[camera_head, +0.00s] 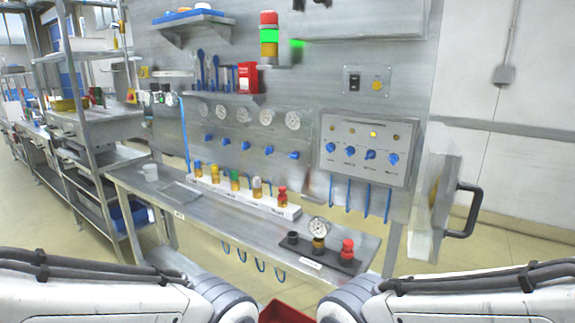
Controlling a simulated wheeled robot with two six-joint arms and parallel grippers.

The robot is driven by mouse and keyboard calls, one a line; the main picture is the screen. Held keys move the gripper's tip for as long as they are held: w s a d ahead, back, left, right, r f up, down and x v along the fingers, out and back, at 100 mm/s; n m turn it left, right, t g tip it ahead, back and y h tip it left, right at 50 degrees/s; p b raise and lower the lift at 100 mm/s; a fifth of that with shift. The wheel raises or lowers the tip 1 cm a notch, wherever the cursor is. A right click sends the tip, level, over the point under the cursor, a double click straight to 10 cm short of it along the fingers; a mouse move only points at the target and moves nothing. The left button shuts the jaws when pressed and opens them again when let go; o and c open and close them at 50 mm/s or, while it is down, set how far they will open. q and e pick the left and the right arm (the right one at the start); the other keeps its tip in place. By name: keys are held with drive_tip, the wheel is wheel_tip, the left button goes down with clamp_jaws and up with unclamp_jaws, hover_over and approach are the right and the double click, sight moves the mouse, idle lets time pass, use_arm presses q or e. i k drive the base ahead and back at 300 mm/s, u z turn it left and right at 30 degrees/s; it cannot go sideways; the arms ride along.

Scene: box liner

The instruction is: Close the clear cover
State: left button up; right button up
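The clear cover (434,195) is a see-through panel at the right of the grey control box (369,151). It stands swung open, sticking out from the right side of the box, so the box front with its blue knobs is uncovered. A black handle (472,211) is on the cover's outer side. My two white arms come in along the bottom left and bottom right. Both grippers are outside the picture, and nothing of mine is seen touching the cover or its handle.
Metal shelving (92,125) stands at left. Floor shows to the right of the cover.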

sight(444, 182)
drive_tip(key=k, duration=0.5)
drive_tip(key=z, duration=2.2)
drive_tip(key=i, duration=1.15)
drive_tip(key=u, duration=2.05)
